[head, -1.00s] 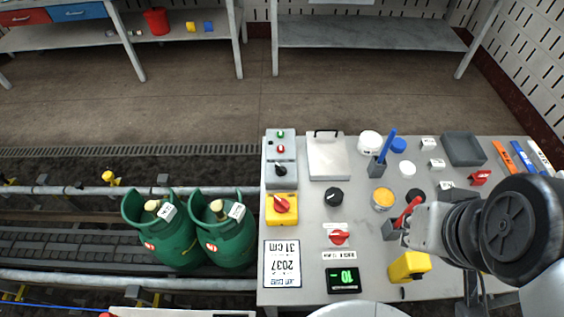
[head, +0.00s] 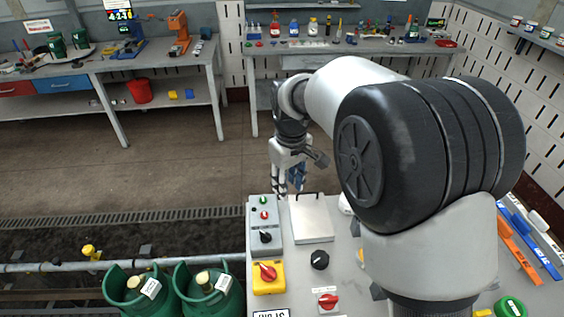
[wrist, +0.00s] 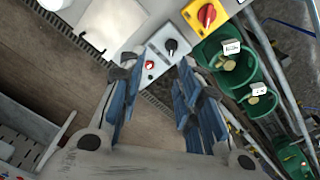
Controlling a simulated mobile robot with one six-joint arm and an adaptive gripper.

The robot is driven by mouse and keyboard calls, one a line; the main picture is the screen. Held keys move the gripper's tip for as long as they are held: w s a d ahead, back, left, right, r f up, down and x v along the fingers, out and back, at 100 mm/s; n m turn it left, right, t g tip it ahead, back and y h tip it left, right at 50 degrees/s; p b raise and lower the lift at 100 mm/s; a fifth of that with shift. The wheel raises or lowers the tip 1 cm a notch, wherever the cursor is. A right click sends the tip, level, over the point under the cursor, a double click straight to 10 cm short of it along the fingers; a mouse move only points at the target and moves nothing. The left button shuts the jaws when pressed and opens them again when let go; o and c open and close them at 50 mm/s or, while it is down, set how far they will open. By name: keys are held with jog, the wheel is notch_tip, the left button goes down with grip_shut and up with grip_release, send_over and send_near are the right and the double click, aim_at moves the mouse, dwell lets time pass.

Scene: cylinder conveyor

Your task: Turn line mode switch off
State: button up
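A grey control box (head: 264,225) on the panel table carries a green button, a red button and a black rotary switch (head: 265,236) with a pale pointer. A yellow box with a red rotary switch (head: 265,272) sits just in front of it. No label says which is the line mode switch. In the wrist view the grey box's black switch (wrist: 171,46) shows between and beyond the fingertips, with a red button (wrist: 150,64) beside it. My gripper (wrist: 160,72) has its blue-padded fingers apart and empty. In the head view my gripper (head: 288,182) hangs just beyond the box, apart from it.
A black knob (head: 320,259) and another red switch (head: 327,301) are on the same table, near a silver case (head: 311,219). Green gas cylinders (head: 209,292) stand on the conveyor at left. My arm hides much of the table's right side.

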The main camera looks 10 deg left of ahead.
aim_at(265, 234)
jog(key=w+a+f+n+g, duration=0.1)
jog(key=w+a+f+n, duration=0.15)
jog(key=a+f, duration=0.65)
jog(key=f, duration=0.6)
jog(key=d+f+b, duration=0.1)
jog(key=f, duration=0.4)
jog(key=f+b, duration=0.1)
jog(key=f, duration=0.5)
jog(key=shift+s+d+f, duration=0.2)
jog(key=shift+d+f, duration=0.1)
jog(key=shift+f, duration=0.05)
jog(key=shift+c, duration=0.6)
grip_shut()
